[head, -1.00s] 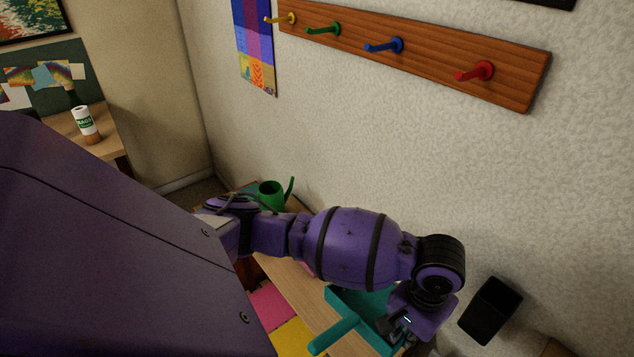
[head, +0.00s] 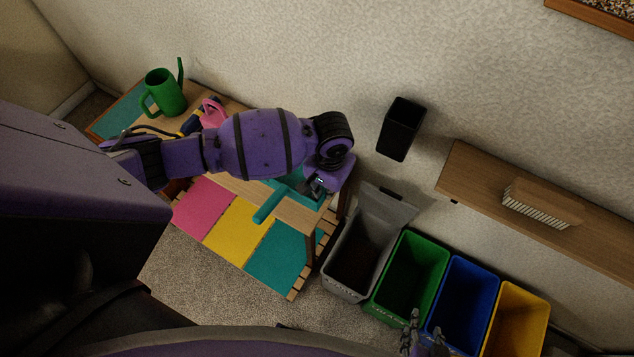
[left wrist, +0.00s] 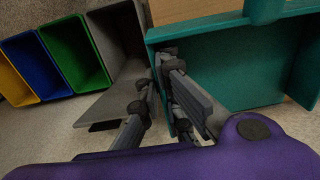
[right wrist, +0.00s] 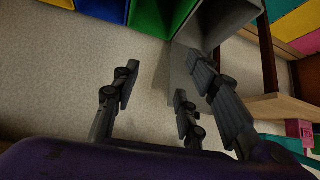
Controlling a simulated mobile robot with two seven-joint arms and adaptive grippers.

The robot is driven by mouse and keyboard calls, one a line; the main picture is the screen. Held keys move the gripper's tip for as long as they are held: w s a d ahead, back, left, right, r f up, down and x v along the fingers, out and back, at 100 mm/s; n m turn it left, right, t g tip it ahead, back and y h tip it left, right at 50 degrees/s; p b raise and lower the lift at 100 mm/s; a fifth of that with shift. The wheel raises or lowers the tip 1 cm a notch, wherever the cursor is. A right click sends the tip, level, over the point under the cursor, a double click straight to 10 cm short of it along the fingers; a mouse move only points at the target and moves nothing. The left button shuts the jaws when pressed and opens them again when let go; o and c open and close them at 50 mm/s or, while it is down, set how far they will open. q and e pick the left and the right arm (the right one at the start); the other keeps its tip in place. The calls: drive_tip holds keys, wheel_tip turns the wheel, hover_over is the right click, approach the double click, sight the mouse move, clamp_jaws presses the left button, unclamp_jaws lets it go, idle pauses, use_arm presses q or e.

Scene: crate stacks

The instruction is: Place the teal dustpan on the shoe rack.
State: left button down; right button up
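The teal dustpan (head: 266,206) is at the right end of a wooden bench top, its handle pointing toward the front edge. My left gripper (head: 318,184) is at the pan's right side. In the left wrist view, the fingers (left wrist: 162,88) sit either side of the dustpan's wall (left wrist: 152,42), closed on it. Whether the pan is lifted is unclear. A low slatted rack, apparently the shoe rack (head: 298,284), has pink, yellow and teal panels and lies below the bench top. My right gripper (head: 422,342) is open and empty near the bins; its fingers show in the right wrist view (right wrist: 155,92).
Grey (head: 338,288), green (head: 378,308), blue (head: 437,335) and yellow (head: 530,318) bins stand right of the rack. A green watering can (head: 165,95) and a pink item (head: 213,112) are on the bench. A brush (head: 540,205) lies on the wall shelf (head: 470,170).

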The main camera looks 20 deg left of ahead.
use_arm(q)
drive_tip(key=w+a+f, duration=0.1)
drive_tip(key=w+f, duration=0.1)
drive_tip(key=f, duration=0.1)
drive_tip(key=w+a+f, duration=0.1)
drive_tip(key=shift+a+f+b, duration=0.3)
drive_tip(key=shift+a+b, duration=0.05)
drive_tip(key=shift+b, duration=0.05)
drive_tip(key=shift+w+a+f, duration=0.35)
drive_tip(key=shift+w+f, duration=0.05)
drive_tip(key=shift+f, duration=0.25)
wheel_tip(320, 180, down, 3)
drive_tip(key=shift+w+a+f+b, duration=0.1)
drive_tip(key=shift+a+f+b, duration=0.1)
drive_tip(key=shift+b, duration=0.3)
drive_tip(key=shift+w, duration=0.1)
drive_tip(key=c, duration=2.4)
unclamp_jaws()
drive_tip(key=shift+f, duration=0.15)
drive_tip(key=o, duration=0.4)
